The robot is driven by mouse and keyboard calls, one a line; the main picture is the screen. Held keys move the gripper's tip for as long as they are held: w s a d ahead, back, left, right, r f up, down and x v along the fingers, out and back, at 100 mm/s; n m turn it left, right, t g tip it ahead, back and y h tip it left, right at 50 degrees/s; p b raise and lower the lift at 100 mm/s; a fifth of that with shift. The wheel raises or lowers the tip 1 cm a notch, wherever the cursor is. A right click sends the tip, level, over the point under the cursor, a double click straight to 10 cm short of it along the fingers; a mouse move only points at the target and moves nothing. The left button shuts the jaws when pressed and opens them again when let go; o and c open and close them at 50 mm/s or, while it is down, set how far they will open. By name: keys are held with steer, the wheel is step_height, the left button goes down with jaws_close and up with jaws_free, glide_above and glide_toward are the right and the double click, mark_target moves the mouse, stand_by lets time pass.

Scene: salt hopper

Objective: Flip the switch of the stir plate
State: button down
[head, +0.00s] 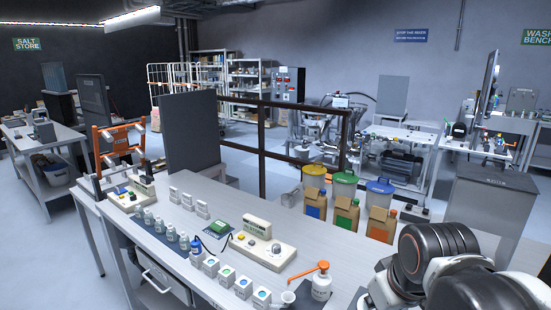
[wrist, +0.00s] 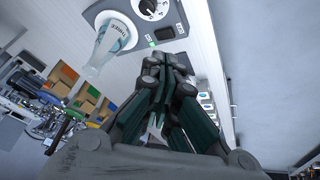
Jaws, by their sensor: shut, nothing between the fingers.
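The stir plate (wrist: 184,38) shows at the top of the wrist view, a grey body with a dark knob (wrist: 152,8) and white scale marks. A small dark switch (wrist: 165,33) sits beside the knob, with a small green spot near it. I cannot tell which way the switch is set. A clear labelled flask (wrist: 112,42) is beside the knob. My gripper (wrist: 166,60) is shut and empty, its tips just below the switch in the picture; contact cannot be made out. In the head view I cannot make out the stir plate or gripper.
The long bench (head: 150,222) carries small bottles, sample boxes and a white instrument (head: 262,247). An orange-topped bottle (head: 321,283) stands near my arm. A pale edge runs right of the gripper in the wrist view.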

steer(key=s+m, duration=0.1)
steer(key=s+f+m+t+b, duration=0.1)
steer(key=s, duration=0.1)
steer(key=s+f+m+t+b, duration=0.1)
steer(key=s, duration=0.1)
steer(key=shift+d+f, duration=0.2)
steer(key=shift+f, duration=0.05)
steer(key=c, duration=1.5)
jaws_free()
steer(key=shift+o, duration=0.5)
steer(key=shift+w+r+m, duration=0.3)
steer(key=shift+w+m, duration=0.05)
steer(key=shift+m, duration=0.05)
steer(key=w+f+m+g+p, duration=0.35)
steer(key=w+m+g, duration=0.35)
steer(key=w, duration=0.8)
steer(key=f+b, duration=0.1)
steer(key=f, duration=0.3)
steer(key=f+b, duration=0.1)
steer(key=f, duration=0.3)
steer(key=f+b, duration=0.1)
steer(key=f, duration=0.4)
steer(key=shift+w+a, duration=0.1)
steer(key=shift+a, duration=0.2)
